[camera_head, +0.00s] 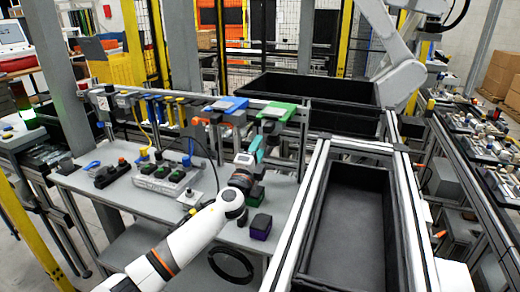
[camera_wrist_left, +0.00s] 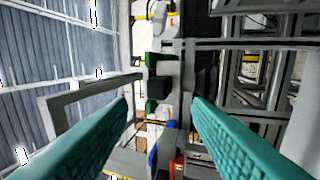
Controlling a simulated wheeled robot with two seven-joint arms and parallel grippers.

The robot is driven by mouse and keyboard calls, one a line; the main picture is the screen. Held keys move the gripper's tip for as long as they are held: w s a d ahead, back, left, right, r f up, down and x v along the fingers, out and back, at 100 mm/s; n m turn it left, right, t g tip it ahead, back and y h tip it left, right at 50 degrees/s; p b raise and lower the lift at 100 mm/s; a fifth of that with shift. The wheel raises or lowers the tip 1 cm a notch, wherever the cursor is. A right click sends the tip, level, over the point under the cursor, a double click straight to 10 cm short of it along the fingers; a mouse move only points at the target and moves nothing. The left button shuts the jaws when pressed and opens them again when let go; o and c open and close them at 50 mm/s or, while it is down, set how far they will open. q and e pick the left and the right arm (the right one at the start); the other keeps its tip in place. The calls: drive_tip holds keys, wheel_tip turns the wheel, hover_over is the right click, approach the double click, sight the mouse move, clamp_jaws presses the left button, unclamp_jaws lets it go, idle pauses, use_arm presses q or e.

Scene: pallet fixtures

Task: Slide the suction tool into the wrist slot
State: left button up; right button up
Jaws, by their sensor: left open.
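My left gripper (camera_head: 257,150) has teal fingers and reaches over the workbench towards the tool rack. In the left wrist view its two fingers (camera_wrist_left: 160,105) stand wide apart with nothing between them. A green tool holder (camera_head: 277,112) and a blue one (camera_head: 226,104) sit on the rack rail just beyond the gripper. A green and black part (camera_wrist_left: 158,83) shows beyond the fingertips in the left wrist view. I cannot tell which item is the suction tool, nor pick out the wrist slot. My right gripper is not in view.
A deep black bin (camera_head: 343,235) lies right of the bench. A white industrial arm (camera_head: 402,75) stands behind.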

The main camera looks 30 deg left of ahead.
sight(267, 132)
use_arm(q)
drive_tip(key=x, duration=0.2)
drive_tip(key=shift+w+r, duration=0.15)
drive_tip(key=shift+r, duration=0.15)
drive_tip(key=x, duration=0.1)
drive_tip(key=b+x, duration=0.1)
drive_tip(key=x, duration=0.2)
drive_tip(key=shift+f, duration=0.25)
drive_tip(key=shift+w+a+r+b, duration=0.1)
drive_tip(key=shift+w+b, duration=0.25)
drive_tip(key=shift+w+r, duration=0.15)
drive_tip(key=shift+w, duration=0.2)
drive_tip(key=shift+a, duration=0.1)
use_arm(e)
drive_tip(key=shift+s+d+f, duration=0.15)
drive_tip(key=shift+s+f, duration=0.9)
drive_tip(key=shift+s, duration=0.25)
use_arm(q)
drive_tip(key=shift+w+b, duration=0.1)
drive_tip(key=shift+b, duration=0.2)
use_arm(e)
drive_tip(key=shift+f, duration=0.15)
use_arm(q)
drive_tip(key=shift+c, duration=0.2)
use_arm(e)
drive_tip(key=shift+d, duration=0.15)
